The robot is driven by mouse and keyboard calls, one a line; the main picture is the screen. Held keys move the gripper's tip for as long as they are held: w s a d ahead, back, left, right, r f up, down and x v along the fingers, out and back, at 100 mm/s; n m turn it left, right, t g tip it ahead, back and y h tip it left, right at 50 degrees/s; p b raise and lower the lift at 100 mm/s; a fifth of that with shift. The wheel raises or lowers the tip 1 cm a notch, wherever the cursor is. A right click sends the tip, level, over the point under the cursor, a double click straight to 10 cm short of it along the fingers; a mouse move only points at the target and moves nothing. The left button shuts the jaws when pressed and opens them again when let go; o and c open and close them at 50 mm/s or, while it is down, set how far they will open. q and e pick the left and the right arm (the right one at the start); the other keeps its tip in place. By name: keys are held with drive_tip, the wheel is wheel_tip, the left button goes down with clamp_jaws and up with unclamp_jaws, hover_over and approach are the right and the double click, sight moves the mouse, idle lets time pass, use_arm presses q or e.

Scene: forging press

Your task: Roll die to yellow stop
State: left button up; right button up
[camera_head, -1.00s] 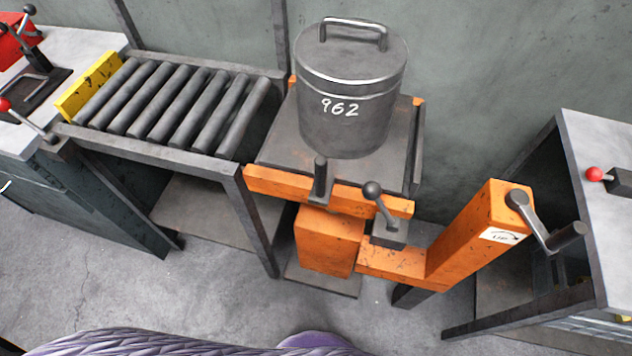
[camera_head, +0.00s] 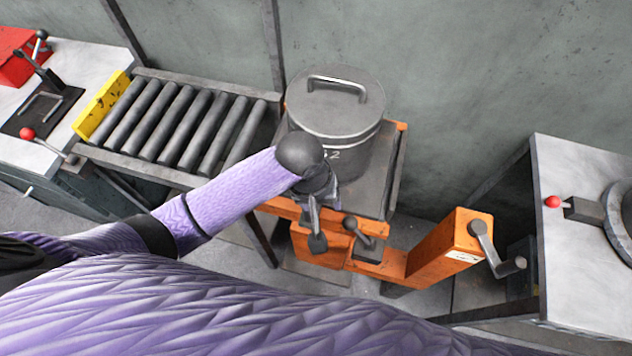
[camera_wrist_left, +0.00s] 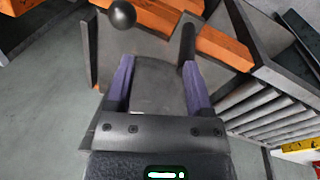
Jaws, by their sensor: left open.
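The die (camera_head: 345,105) is a grey lidded cylinder with a bar handle on top. It stands upright on the plate (camera_head: 375,201) of the orange lift table, to the right of the roller conveyor. The yellow stop (camera_head: 100,105) is at the conveyor's far left end; it also shows at the edge of the left wrist view (camera_wrist_left: 301,145). My left gripper (camera_head: 314,218) is open and empty, in front of the die and above the table's front edge. My left wrist hides part of the die's lower front and number. My right gripper is not in view.
The conveyor rollers (camera_head: 187,125) are bare. A ball-knob lever (camera_head: 352,228) stands at the lift's front; the ball knob shows in the left wrist view (camera_wrist_left: 121,14). A crank (camera_head: 492,250) projects from the orange post. Workbenches flank the scene.

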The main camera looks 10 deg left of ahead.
use_arm(q)
drive_tip(key=w+a+r+n+y, duration=0.1)
drive_tip(key=w+a+r+n, duration=0.1)
drive_tip(key=a+r, duration=0.1)
drive_tip(key=shift+g+y+p, duration=0.35)
drive_tip(key=shift+g+y, duration=0.05)
drive_tip(key=shift+n, duration=0.3)
wheel_tip(320, 180, down, 10)
drive_tip(key=b, duration=0.3)
drive_tip(key=shift+r, duration=0.15)
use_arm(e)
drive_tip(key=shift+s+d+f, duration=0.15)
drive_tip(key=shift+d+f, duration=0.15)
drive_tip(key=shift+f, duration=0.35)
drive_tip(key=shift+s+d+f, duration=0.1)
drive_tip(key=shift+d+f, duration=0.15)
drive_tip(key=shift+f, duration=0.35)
use_arm(q)
drive_tip(key=shift+c, duration=0.3)
drive_tip(key=c, duration=0.7)
clamp_jaws()
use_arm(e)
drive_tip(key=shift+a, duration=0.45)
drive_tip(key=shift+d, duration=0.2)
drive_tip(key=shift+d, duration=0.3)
